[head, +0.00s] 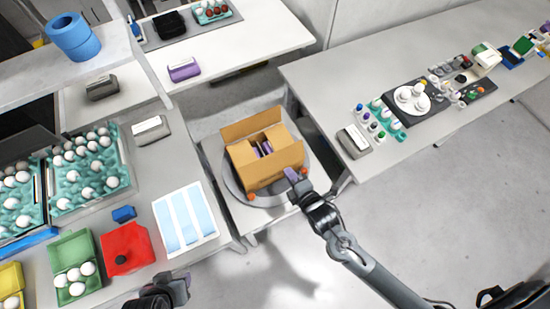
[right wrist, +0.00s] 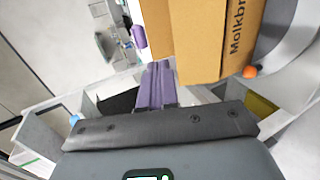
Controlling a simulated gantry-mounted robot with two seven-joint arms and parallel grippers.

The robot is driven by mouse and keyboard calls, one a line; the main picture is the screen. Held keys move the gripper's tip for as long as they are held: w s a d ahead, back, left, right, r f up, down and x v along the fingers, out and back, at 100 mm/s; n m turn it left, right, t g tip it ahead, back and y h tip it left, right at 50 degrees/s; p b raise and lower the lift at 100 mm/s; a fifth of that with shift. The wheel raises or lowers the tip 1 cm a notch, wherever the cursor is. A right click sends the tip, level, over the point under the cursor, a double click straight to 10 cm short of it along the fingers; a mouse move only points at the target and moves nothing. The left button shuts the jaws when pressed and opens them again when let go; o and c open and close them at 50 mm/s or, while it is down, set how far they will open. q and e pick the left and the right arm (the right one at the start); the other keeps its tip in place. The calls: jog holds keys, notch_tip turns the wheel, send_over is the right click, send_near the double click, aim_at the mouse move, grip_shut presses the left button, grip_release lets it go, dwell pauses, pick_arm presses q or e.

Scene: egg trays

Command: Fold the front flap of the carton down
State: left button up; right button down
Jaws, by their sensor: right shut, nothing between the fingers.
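The brown cardboard carton (head: 275,172) stands on a round grey turntable (head: 233,188) in the middle of the head view. Its top is partly open, with a flap standing up at the back (head: 252,123) and purple items (head: 264,148) inside. I cannot clearly tell the front flap's position. My right gripper (head: 292,175) is shut and empty at the carton's near right side. In the right wrist view its purple fingers (right wrist: 157,85) are together, beside the printed carton wall (right wrist: 225,40); contact is unclear. My left gripper (head: 181,288) is low in the head view, away from the carton; its jaw opening is unclear.
The left table holds egg trays (head: 122,158), a green egg box (head: 72,252), a red box (head: 128,248) and a blue-white panel (head: 186,218). The right table (head: 325,85) carries bottles and a dark tray.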

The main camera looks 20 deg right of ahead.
jog(key=s+f, duration=0.2)
send_near(272, 156)
jog(key=shift+g, duration=0.3)
jog(key=x, duration=0.5)
jog(key=shift+w+r, duration=0.2)
jog(key=shift+w, duration=0.15)
jog(key=shift+w+f, duration=0.2)
jog(key=shift+w, duration=0.25)
jog(key=shift+w+a, duration=0.1)
jog(key=shift+w, duration=0.05)
